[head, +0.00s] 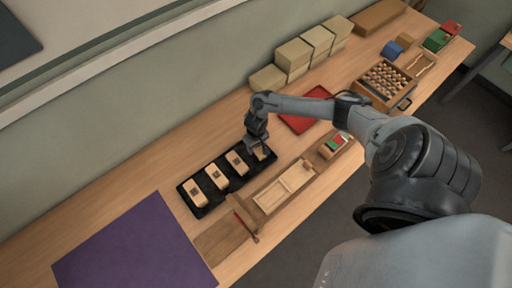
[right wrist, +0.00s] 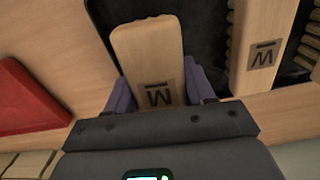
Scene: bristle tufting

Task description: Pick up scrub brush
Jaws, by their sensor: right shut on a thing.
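A black tray (head: 206,206) holds a row of wooden scrub brushes with a dark square mark on their backs. My right gripper (head: 257,148) is at the tray's right end, over the last scrub brush (head: 261,154). In the right wrist view, the right gripper (right wrist: 158,92) has its purple fingers on both sides of this scrub brush (right wrist: 147,50) and is shut on it. I cannot tell whether the brush is clear of the tray. A neighbouring brush (right wrist: 261,40) lies beside it, bristles showing at its edge. My left gripper is not in view.
A red tray (head: 299,123) lies behind the gripper, also in the right wrist view (right wrist: 25,97). A wooden fixture (head: 284,187) is in front of the black tray. A purple mat (head: 132,247) is at left. Stacked boxes (head: 293,55) stand along the wall.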

